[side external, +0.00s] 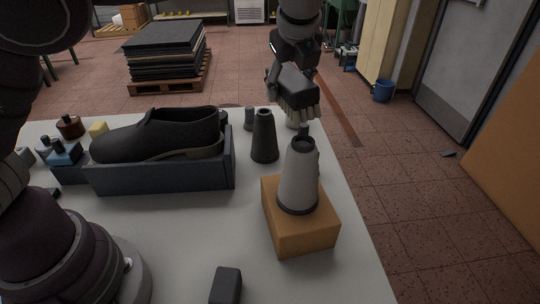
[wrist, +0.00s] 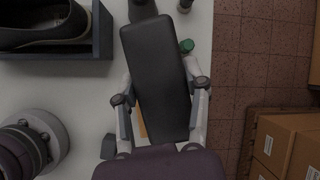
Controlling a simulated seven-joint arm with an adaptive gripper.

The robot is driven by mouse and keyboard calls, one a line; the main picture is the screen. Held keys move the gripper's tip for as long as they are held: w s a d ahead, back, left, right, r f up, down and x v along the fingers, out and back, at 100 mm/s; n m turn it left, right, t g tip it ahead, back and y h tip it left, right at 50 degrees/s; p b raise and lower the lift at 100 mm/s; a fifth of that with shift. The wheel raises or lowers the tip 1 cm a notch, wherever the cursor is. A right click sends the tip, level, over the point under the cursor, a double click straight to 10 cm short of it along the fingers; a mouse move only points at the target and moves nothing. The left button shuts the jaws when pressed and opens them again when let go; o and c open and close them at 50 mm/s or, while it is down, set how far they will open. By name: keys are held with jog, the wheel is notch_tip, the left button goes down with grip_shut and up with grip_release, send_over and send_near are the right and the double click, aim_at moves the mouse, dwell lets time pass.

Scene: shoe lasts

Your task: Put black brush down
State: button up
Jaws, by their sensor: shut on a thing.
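My gripper (side external: 290,72) is shut on the black brush (side external: 293,88), a dark block with pale bristles pointing down. It is held in the air above the far right part of the table, above and behind the white cone. In the wrist view the brush (wrist: 155,75) is a long dark rectangle between the two fingers (wrist: 160,102), hiding most of what lies below it. The white cone (side external: 298,178) with a dark top and base ring stands on an orange block (side external: 300,236). A dark cone (side external: 264,138) stands to its left.
A black shoe (side external: 160,135) sits in a dark tray (side external: 165,175) on the white table (side external: 185,240). Small bottles (side external: 65,152) stand at the left. A small dark block (side external: 226,284) is at the front. Table surface is clear between tray and orange block.

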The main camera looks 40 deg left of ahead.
jog(key=s+d+f+m+t+h, duration=0.1)
jog(key=d+m+h, duration=0.1)
jog(key=d+m, duration=0.35)
jog(key=s+d+f+m+h, duration=0.2)
jog(key=d+m, duration=0.2)
jog(key=d, duration=0.3)
jog(key=s+d+f+m+h, duration=0.2)
jog(key=s+d+f+m, duration=0.55)
jog(key=s, duration=0.25)
jog(key=shift+g+h, duration=0.3)
jog(key=f, duration=0.6)
jog(key=d+f, duration=0.1)
jog(key=f, duration=0.3)
jog(key=shift+s, duration=0.35)
jog(key=shift+f, duration=0.1)
jog(key=o, duration=1.2)
